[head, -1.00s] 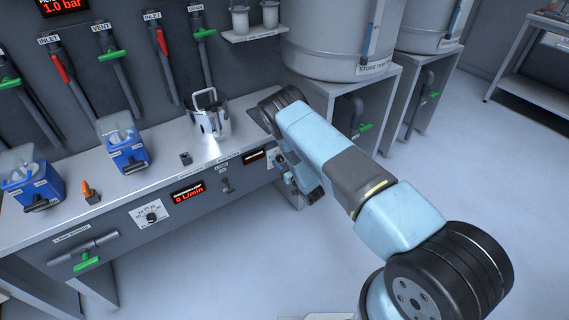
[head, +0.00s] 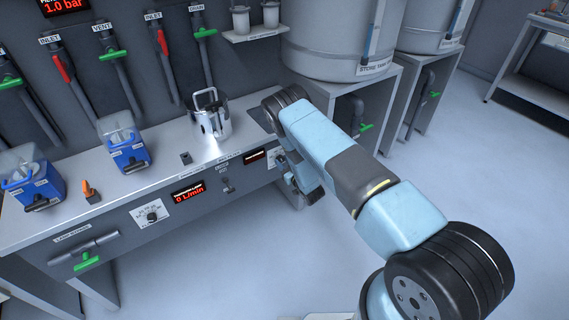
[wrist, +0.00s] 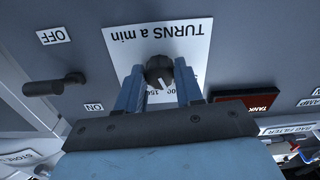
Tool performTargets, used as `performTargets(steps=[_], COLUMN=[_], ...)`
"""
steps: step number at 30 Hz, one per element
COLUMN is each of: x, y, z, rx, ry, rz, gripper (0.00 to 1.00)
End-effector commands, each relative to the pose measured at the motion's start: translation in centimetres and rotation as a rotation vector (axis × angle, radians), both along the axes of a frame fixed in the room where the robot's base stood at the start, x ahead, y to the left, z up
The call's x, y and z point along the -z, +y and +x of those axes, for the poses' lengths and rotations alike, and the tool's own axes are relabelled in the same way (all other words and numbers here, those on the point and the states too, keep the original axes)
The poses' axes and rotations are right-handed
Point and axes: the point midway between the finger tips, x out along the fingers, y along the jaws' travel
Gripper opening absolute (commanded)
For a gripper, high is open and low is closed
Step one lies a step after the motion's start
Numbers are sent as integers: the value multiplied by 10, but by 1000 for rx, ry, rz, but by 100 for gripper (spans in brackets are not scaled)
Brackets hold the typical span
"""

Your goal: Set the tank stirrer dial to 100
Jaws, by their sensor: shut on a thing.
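The stirrer dial is a small dark round knob (wrist: 159,71) on a white plate (wrist: 185,45) marked "TURNS a min", which appears upside down in the wrist view. A pale mark on the knob points toward the bottom of that picture. Some scale numbers show between my fingers, but most are hidden. My gripper (wrist: 159,80) is shut on the knob, one blue finger on each side. In the head view part of the plate (head: 272,158) shows at the bench front, and my arm hides the knob.
A dark lever (wrist: 55,86) sits between ON and OFF labels. A red-lit TANK display (wrist: 250,100) is on the other side of the plate. In the head view a metal jug (head: 208,120) stands on the bench above. Another dial (head: 151,217) is farther left. The floor in front is clear.

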Motion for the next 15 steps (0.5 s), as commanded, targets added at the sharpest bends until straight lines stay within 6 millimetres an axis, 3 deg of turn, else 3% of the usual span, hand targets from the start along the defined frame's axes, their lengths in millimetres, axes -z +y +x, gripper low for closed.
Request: performTargets(steps=[3, 4, 11, 15], x=[0, 0, 0, 0], y=[-3, -3, -2, -2], z=[1, 1, 1, 1], rx=[4, 4, 3, 3], ry=[-1, 0, 0, 1], rz=[-2, -3, -1, 0], gripper=[6, 39, 61, 62])
